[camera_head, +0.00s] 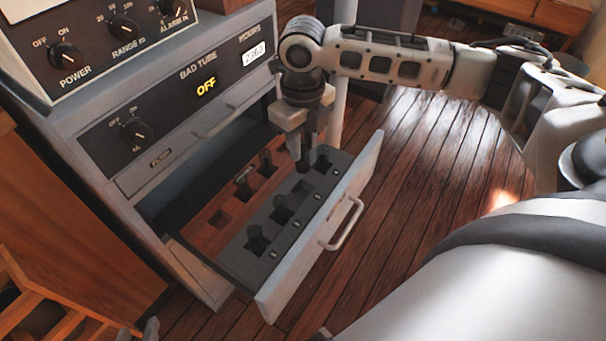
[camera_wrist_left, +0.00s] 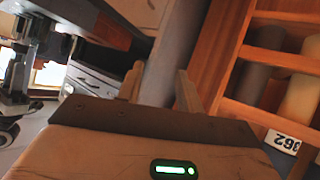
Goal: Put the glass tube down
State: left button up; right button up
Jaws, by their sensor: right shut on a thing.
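The glass tubes are small and dark. Several stand in the open drawer, including one tube (camera_head: 282,209) in the grey rack (camera_head: 297,213) and another (camera_head: 267,163) in the brown rack (camera_head: 206,201) behind it. My right gripper (camera_head: 302,158) points down over the far end of the grey rack, shut on a dark tube whose outline is mostly hidden by the fingers. I cannot tell whether that tube is seated in a socket. My left gripper (camera_head: 151,328) barely shows at the bottom left of the head view; in the left wrist view (camera_wrist_left: 158,88) its fingers are apart and nothing is clearly held.
The drawer's light front panel (camera_head: 325,230) with its handle (camera_head: 341,224) sticks out over the wooden floor. Above is the grey cabinet with knobs and a "BAD TUBE" display (camera_head: 206,87) reading OFF. Wooden shelving (camera_wrist_left: 228,75) with cylinders is right in the wrist view. Floor right of the drawer is clear.

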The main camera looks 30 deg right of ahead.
aim_at(303, 157)
notch_tip(303, 157, down, 4)
jog(key=shift+f+b, duration=0.15)
jog(key=shift+b, duration=0.15)
pick_arm(q)
jog(key=shift+w+f+b, duration=0.15)
jog(key=shift+w+b, duration=0.05)
jog(key=shift+b, duration=0.2)
pick_arm(e)
jog(key=shift+f, duration=2.8)
jog(key=shift+f, duration=0.15)
jog(key=o, duration=1)
pick_arm(q)
jog(key=shift+f, duration=0.1)
pick_arm(e)
notch_tip(303, 157, up, 11)
jog(key=shift+r+p, duration=0.2)
jog(key=shift+p, duration=0.7)
jog(key=shift+r, duration=0.5)
pick_arm(q)
jog(key=shift+s+r, duration=0.1)
jog(key=shift+r, duration=0.25)
